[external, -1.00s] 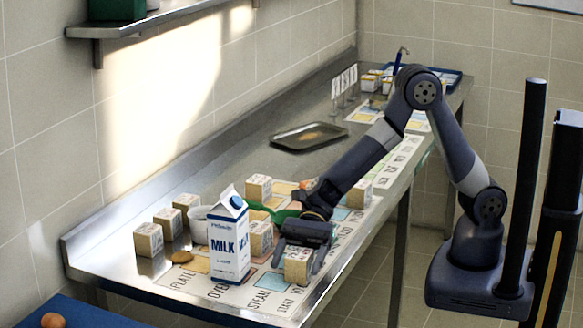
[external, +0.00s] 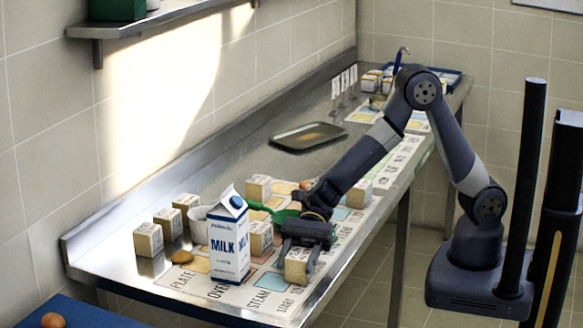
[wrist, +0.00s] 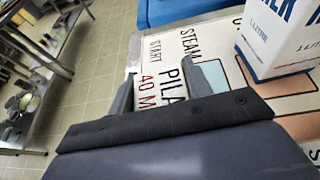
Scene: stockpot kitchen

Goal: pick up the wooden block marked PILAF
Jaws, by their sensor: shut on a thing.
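The wooden block marked PILAF (external: 297,270) is at the front edge of the counter, on the printed mat near its START end. In the wrist view, the block's top (wrist: 160,92) shows "PILA" and "40 M"; the rest of the marking is hidden by my gripper. My gripper (external: 300,257) points down over the block and is shut on it, one finger on each side. In the wrist view, the fingers (wrist: 158,76) flank the lettered top. The block looks level, and I see no clear gap beneath it.
A milk carton (external: 229,240) stands close to the left of my gripper. Several similar blocks (external: 148,240), a white cup (external: 198,218) and a green-handled utensil (external: 285,215) are nearby. A dark tray (external: 308,137) lies farther back. The counter's front edge is very near.

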